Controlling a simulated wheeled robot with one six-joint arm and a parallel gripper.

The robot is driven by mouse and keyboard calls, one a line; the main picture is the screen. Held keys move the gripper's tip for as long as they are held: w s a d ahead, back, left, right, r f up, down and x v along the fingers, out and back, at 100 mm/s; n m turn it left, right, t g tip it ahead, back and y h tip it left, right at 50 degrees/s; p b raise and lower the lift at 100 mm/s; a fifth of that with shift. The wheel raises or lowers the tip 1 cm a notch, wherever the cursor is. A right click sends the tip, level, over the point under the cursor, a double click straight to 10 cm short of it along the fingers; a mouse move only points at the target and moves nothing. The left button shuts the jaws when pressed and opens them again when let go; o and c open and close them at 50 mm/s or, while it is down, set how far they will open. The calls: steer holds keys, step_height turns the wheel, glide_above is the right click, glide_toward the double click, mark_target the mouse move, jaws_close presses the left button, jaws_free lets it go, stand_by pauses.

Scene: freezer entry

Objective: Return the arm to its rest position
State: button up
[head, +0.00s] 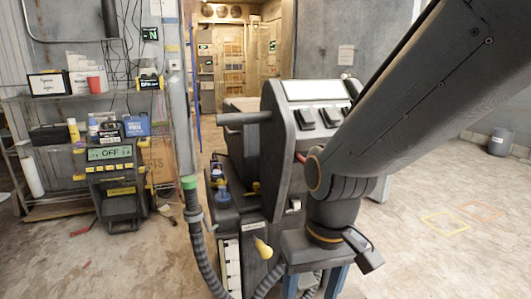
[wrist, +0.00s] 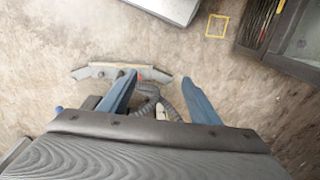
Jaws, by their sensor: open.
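My arm (head: 400,100) comes in from the upper right of the head view and bends down at a joint near the middle. My gripper (head: 314,284) hangs from it at the bottom centre, pointing down, its fingers partly cut off by the frame edge. In the wrist view my gripper (wrist: 160,92) shows two blue fingers spread wide apart. Nothing is held between them. Below the fingers are a curved grey bar (wrist: 98,70) and a grey hose, low near the floor.
A dark floor machine (head: 285,150) with a slanted control panel and handle stands close behind my gripper. A shelf (head: 50,97) and a black unit reading OFF (head: 112,185) are at left. The floor at right is open, with a yellow marked square (head: 445,223).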

steer(key=s+d+r+m+h+p, duration=0.1)
steer(key=s+d+r+m+p, duration=0.1)
steer(key=d+r+p, duration=0.9)
step_height(320, 180, up, 2)
steer(key=p, duration=0.5)
steer(key=shift+s+d+r+m, duration=0.15)
steer(key=shift+m, duration=0.25)
